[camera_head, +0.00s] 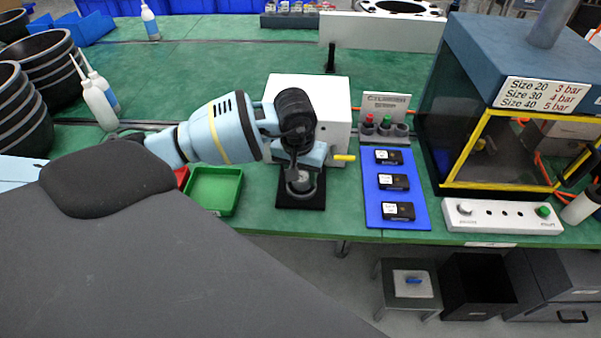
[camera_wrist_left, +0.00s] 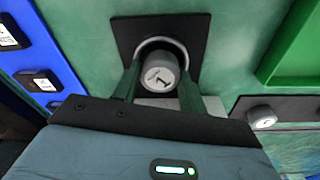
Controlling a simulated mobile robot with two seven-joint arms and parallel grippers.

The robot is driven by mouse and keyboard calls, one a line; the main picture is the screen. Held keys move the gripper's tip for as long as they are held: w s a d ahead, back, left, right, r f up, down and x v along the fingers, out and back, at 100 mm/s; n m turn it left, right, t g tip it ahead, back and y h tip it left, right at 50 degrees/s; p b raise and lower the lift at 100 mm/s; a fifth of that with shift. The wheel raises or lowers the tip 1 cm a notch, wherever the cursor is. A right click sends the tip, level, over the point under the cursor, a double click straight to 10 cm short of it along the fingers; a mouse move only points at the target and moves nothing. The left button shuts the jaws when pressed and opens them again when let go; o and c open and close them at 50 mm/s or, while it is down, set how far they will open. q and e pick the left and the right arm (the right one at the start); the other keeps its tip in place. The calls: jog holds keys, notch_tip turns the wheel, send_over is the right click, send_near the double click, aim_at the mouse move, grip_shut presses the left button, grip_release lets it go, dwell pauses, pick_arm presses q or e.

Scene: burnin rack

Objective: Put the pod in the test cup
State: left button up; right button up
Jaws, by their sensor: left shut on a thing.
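The pod (camera_wrist_left: 160,74) is a pale grey cylinder with a dark mark on its end. In the left wrist view it sits between the two dark fingers of my left gripper (camera_wrist_left: 160,88), which is shut on it. The test cup (camera_wrist_left: 182,48) shows as a round metal rim on a black square plate (camera_wrist_left: 128,38), around the pod's far side. I cannot tell how deep the pod is in the cup. In the head view my left gripper (camera_head: 301,184) points down over the black plate (camera_head: 288,203) and hides most of the cup. My right gripper is not in view.
A white box (camera_head: 335,97) stands behind the plate. A green tray (camera_head: 216,206) lies to its left, a blue mat (camera_head: 378,218) with black devices to its right. Another pale round piece (camera_wrist_left: 262,116) shows in the wrist view. A yellow-framed enclosure (camera_head: 455,150) stands farther right.

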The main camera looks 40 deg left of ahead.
pick_arm(q)
jog(key=shift+f+b, duration=0.3)
jog(key=shift+f, duration=0.2)
jog(key=shift+s+f, duration=0.1)
jog(key=shift+f, duration=0.05)
jog(key=o, duration=1.2)
jog(key=shift+f, duration=0.1)
jog(key=shift+a, duration=0.1)
notch_tip(320, 180, up, 13)
jog(key=s, duration=0.1)
jog(key=shift+r+p, duration=0.2)
jog(key=shift+p, duration=0.1)
